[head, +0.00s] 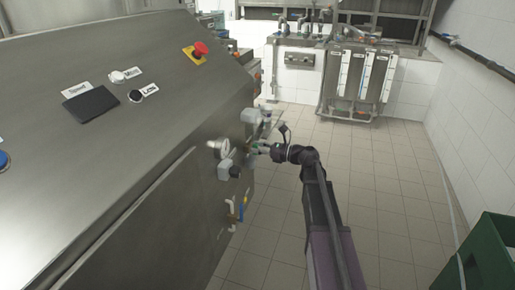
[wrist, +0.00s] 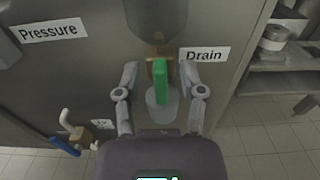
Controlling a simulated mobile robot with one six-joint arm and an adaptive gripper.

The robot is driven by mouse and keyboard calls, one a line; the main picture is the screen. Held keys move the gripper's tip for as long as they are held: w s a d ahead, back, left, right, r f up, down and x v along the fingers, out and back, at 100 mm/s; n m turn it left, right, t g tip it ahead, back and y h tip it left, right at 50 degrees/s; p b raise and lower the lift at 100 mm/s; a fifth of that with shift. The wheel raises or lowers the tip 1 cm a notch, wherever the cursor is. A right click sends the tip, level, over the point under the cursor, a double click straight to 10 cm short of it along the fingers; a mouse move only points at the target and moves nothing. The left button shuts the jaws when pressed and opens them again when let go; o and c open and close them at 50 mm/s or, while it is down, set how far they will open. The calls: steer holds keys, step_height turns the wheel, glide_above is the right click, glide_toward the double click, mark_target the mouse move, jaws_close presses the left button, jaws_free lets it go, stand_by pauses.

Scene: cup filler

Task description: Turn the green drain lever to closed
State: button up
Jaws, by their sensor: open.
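The green drain lever (wrist: 161,84) shows in the wrist view, on a brass fitting (wrist: 157,53) beside the "Drain" label (wrist: 204,54). It runs up and down in the picture. My gripper (wrist: 160,72) is open, with one finger left of the lever and one right of it. Gaps show on both sides, and I see no contact. In the head view my gripper (head: 266,149) is at the machine's side panel, where the lever is too small to make out clearly.
A grey cylinder (wrist: 156,17) sits above the lever. A blue-handled valve (wrist: 64,146) is at lower left, under the "Pressure" label (wrist: 48,32). A round gauge (head: 219,148) is on the same panel. A green crate (head: 487,254) stands at right; the tiled floor between is clear.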

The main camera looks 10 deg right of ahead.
steer(key=shift+c, duration=0.2)
jaws_close()
steer(key=shift+n, duration=0.3)
steer(key=n, duration=0.4)
steer(key=shift+s+a, duration=0.1)
steer(key=shift+s, duration=0.15)
steer(key=n, duration=0.9)
steer(key=f+n+b, duration=0.1)
steer(key=n, duration=0.3)
steer(key=shift+s+a, duration=0.2)
steer(key=shift+s, duration=0.05)
steer(key=shift+n, duration=0.3)
